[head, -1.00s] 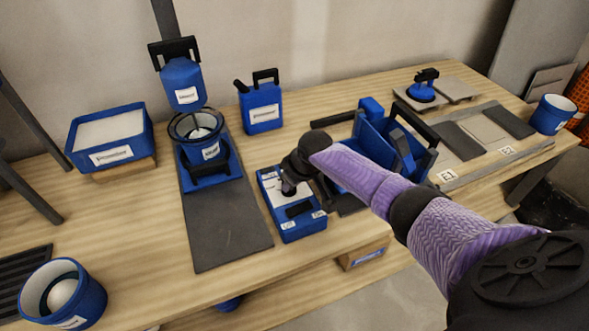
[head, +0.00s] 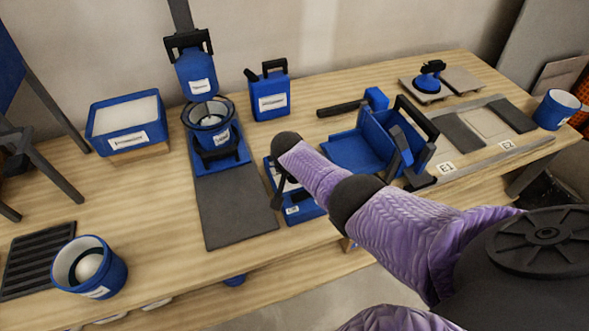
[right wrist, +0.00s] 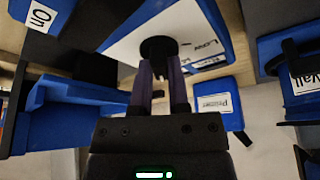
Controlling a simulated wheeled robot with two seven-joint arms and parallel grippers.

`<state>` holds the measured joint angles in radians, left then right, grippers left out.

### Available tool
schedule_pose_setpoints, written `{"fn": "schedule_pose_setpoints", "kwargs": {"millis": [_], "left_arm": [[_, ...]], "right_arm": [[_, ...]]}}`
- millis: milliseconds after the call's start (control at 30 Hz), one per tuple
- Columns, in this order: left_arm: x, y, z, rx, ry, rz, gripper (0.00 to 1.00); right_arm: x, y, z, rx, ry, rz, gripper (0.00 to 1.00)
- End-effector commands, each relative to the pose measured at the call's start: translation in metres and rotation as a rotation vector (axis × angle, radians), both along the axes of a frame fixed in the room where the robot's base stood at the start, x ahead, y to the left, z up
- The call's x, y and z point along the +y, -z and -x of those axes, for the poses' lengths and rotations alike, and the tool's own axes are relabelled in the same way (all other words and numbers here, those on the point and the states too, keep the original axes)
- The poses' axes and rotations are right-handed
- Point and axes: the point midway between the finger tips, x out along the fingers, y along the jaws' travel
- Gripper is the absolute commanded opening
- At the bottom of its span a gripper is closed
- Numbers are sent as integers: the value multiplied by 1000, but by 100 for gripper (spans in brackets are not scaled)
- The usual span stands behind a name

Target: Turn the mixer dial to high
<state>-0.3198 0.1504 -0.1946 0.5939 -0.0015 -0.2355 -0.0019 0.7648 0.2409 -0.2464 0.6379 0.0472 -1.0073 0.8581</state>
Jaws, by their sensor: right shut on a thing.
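The mixer's control box (head: 307,215) is blue and sits at the table's front edge, mostly covered by my right arm in the head view. In the right wrist view its white top plate (right wrist: 190,22) shows a LOW label beside the round black dial (right wrist: 158,47). My right gripper (right wrist: 165,72) is shut on the dial; in the head view the gripper (head: 281,190) is partly hidden by its own arm. I cannot tell which setting the dial points to. The mixer (head: 197,75) stands behind, its head above a blue bucket (head: 212,140). My left gripper is not in view.
A blue caddy (head: 360,152) stands close right of the control box. A blue jerry can (head: 270,95) and a blue tub (head: 127,140) are at the back. A bucket (head: 115,275) is at the front left. Bare table lies left of the mixer's dark base (head: 235,215).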

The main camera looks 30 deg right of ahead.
Motion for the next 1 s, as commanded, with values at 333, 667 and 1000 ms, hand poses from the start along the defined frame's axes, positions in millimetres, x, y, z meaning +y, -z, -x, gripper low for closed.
{"fn": "schedule_pose_setpoints", "kwargs": {"millis": [333,667,1000], "left_arm": [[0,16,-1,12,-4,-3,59],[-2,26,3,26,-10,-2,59],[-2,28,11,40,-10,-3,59]], "right_arm": [[2,3,-2,2,288,-2,0],[2,2,-3,0,458,-1,0],[2,0,-3,0,515,-1,0]]}}
